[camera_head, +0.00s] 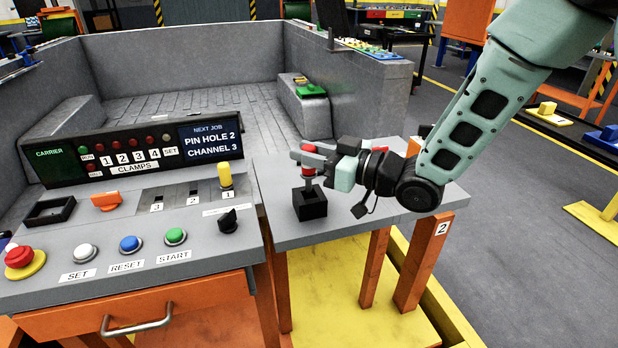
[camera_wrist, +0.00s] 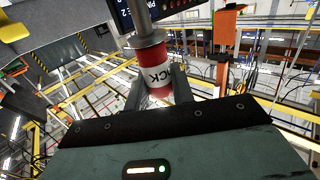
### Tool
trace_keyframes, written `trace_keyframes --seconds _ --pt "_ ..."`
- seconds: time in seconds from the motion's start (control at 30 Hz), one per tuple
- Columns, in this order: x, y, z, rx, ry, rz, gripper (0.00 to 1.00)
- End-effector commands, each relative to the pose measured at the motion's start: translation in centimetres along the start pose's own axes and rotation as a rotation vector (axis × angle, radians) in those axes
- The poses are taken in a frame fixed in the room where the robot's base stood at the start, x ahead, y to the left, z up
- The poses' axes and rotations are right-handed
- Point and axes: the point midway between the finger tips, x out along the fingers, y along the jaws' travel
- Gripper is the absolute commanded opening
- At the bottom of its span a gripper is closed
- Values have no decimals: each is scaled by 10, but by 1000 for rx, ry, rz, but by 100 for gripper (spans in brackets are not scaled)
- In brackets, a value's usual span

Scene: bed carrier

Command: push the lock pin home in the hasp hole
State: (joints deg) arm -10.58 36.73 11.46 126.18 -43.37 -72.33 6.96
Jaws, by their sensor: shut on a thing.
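The lock pin has a red grip with a white band (camera_head: 308,171) and a grey shank. My gripper (camera_head: 308,160) is shut on the red grip. In the wrist view the red-and-white grip (camera_wrist: 156,78), with part of a label reading "CK", is between my fingers (camera_wrist: 158,88). The pin looks upright in the head view. Its shank reaches down to a black block (camera_head: 310,204) on the grey side table; I cannot tell whether the tip is inside it or just above. I cannot make out the hasp hole for certain.
The control panel (camera_head: 140,235) is to the left, with an orange piece (camera_head: 106,201), a black square frame (camera_head: 50,211), a yellow peg (camera_head: 225,176) at slot 1 and several buttons. Its screen (camera_head: 210,138) reads "PIN HOLE 2, CHANNEL 3". The grey carrier walls (camera_head: 345,95) stand behind.

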Motion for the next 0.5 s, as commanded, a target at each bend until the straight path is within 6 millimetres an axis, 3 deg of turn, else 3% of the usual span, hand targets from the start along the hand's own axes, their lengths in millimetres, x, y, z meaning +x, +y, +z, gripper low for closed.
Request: trace_keyframes --seconds 0.4,0.5 --pt "0 0 43 1 0 -1 0" --pt "0 0 43 -2 2 -1 0"
